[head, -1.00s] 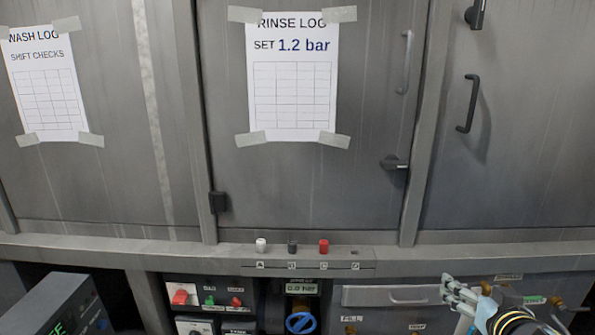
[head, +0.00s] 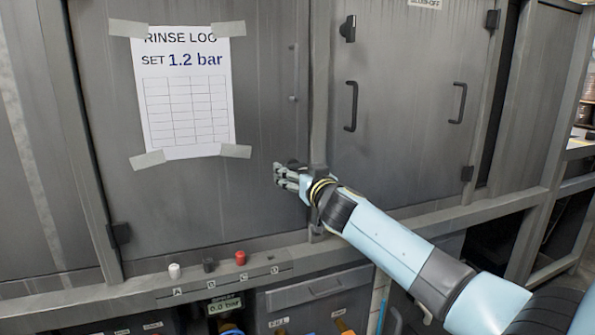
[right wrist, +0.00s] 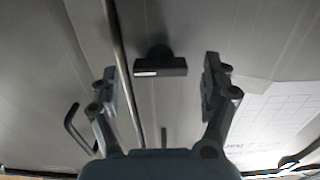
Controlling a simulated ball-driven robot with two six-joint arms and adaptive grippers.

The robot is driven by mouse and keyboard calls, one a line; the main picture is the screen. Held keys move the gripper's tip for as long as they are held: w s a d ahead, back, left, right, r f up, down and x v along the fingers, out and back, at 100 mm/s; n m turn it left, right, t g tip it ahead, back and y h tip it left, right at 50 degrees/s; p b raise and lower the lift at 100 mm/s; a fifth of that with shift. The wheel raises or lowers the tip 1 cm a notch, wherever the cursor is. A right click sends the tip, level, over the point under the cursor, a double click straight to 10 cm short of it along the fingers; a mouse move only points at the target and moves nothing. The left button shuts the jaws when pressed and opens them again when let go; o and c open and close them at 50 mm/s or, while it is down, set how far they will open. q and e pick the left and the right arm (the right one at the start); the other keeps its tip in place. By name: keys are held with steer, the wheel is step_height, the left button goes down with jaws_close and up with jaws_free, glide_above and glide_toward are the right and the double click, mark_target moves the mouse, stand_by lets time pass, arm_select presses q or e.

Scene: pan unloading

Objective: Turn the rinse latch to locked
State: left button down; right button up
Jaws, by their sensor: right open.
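The rinse latch (right wrist: 160,67) is a dark lever with a pale stripe on a round boss, on the grey door. In the right wrist view it lies crosswise between my right gripper's two spread fingers, with space on both sides. In the head view my right gripper (head: 279,177) is open at the right edge of the rinse door (head: 262,115) and mostly hides the latch. Contact with the latch cannot be told. My left gripper is not in view.
The door's slim vertical handle (head: 293,75) is above the gripper. The neighbouring door has a black handle (head: 351,106) and a latch (head: 348,28). A ledge below carries a red button (head: 241,258). A rinse log sheet (head: 186,95) is taped left.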

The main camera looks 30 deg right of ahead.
steer(key=shift+w, duration=0.45)
steer(key=shift+d, duration=0.1)
steer(key=shift+c, duration=0.4)
steer(key=c, duration=1.1)
